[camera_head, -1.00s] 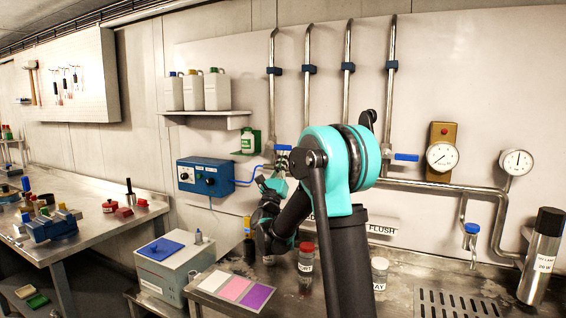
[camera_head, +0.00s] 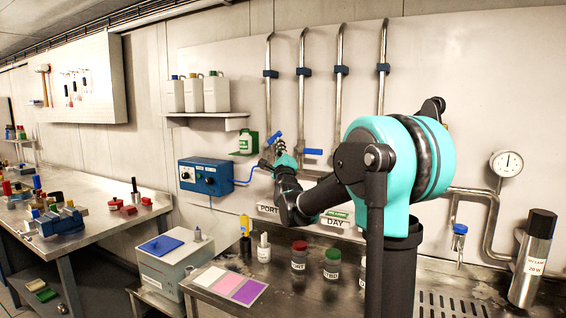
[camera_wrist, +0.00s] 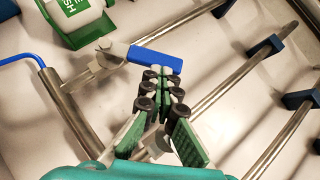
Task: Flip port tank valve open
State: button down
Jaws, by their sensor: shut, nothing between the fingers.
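The port tank valve has a blue lever handle (camera_head: 273,138) on the leftmost pipe, above the PORT label (camera_head: 268,209). In the head view the handle is tilted, slanting up to the right. In the wrist view the same blue handle (camera_wrist: 155,59) extends from a metal valve body (camera_wrist: 106,56). My gripper (camera_wrist: 161,76) is shut and empty, with its green-padded fingers just below the handle. Whether the fingertips touch it cannot be told. In the head view my gripper (camera_head: 281,148) is small and close beside the valve.
A second blue handle (camera_head: 312,151) lies level just to the right. A FLUSH bottle (camera_wrist: 72,10) sits on a green bracket near the valve. A blue control box (camera_head: 205,176) is at left. Jars (camera_head: 299,256) stand on the bench below.

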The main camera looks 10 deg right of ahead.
aim_at(276, 135)
jog(key=r+n+g+y, duration=0.2)
jog(key=n, duration=0.1)
jog(key=shift+w+a+n, duration=0.2)
jog(key=shift+a+n, duration=0.1)
jog(key=shift+w+a+r+n+g+y, duration=0.2)
jog(key=shift+r+n+g, duration=0.15)
jog(key=shift+n, duration=0.2)
jog(key=shift+w+a+r+n+g+y, duration=0.1)
jog(key=shift+r+n+g+y, duration=0.1)
jog(key=shift+r+n+g, duration=0.25)
jog(key=shift+w+a+r, duration=0.35)
jog(key=shift+a+r, duration=0.05)
jog(key=shift+a, duration=0.15)
jog(key=shift+w+a+r, duration=0.3)
jog(key=shift+a+r, duration=0.1)
jog(key=shift+a, duration=0.25)
